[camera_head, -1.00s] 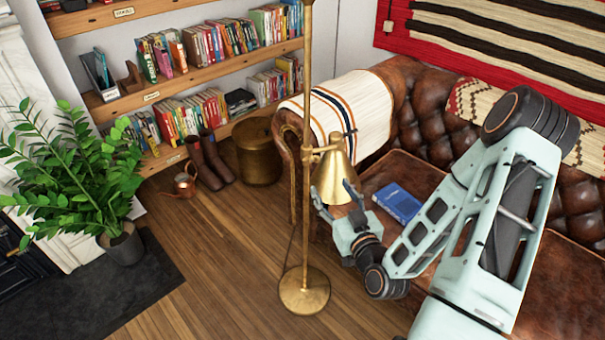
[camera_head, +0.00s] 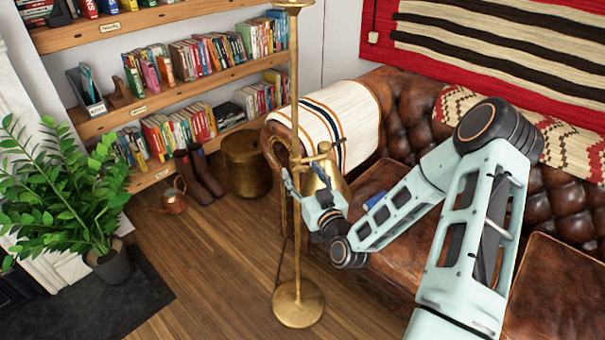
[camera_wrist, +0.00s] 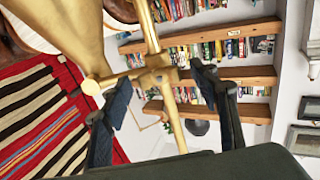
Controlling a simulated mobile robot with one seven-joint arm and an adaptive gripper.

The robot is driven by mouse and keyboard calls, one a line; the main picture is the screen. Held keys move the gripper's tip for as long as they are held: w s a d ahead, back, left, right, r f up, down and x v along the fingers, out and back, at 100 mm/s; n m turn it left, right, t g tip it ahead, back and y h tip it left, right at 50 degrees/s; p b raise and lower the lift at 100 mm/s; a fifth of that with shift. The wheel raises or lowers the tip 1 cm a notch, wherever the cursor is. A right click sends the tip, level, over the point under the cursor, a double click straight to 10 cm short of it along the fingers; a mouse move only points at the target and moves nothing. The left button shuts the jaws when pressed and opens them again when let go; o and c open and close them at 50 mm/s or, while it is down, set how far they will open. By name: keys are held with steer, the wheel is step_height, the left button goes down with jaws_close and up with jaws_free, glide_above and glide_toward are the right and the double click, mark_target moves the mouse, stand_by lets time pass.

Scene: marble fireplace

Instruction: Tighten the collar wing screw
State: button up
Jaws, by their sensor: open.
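A brass floor lamp has an upright pole (camera_head: 295,100), a round base (camera_head: 298,304) and a cone shade (camera_head: 338,181). The collar (camera_wrist: 148,74) clamps around the pole and carries a crossbar; in the head view it is small and partly hidden by my gripper. A small brass fitting (camera_wrist: 162,77) at the collar looks like the wing screw, though its wings are not clear. My gripper (camera_head: 308,172) is open and empty beside the pole at collar height. In the wrist view its fingers (camera_wrist: 160,92) stand apart on either side of the collar; contact cannot be told.
A brown leather sofa (camera_head: 400,125) with a striped throw (camera_head: 345,115) stands behind the lamp. A blue book (camera_head: 376,199) lies on it, mostly behind my arm. A potted plant (camera_head: 65,195), boots (camera_head: 205,172) and bookshelves are left.

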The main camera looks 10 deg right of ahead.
steer(key=shift+c, duration=0.6)
steer(key=c, duration=1)
steer(key=shift+c, duration=0.2)
steer(key=m+b, duration=0.1)
steer(key=m, duration=0.3)
steer(key=shift+f, duration=0.15)
steer(key=m+b, duration=0.1)
steer(key=m, duration=0.4)
steer(key=shift+d, duration=0.1)
steer(key=m, duration=0.5)
steer(key=shift+b, duration=0.3)
steer(key=shift+m, duration=2)
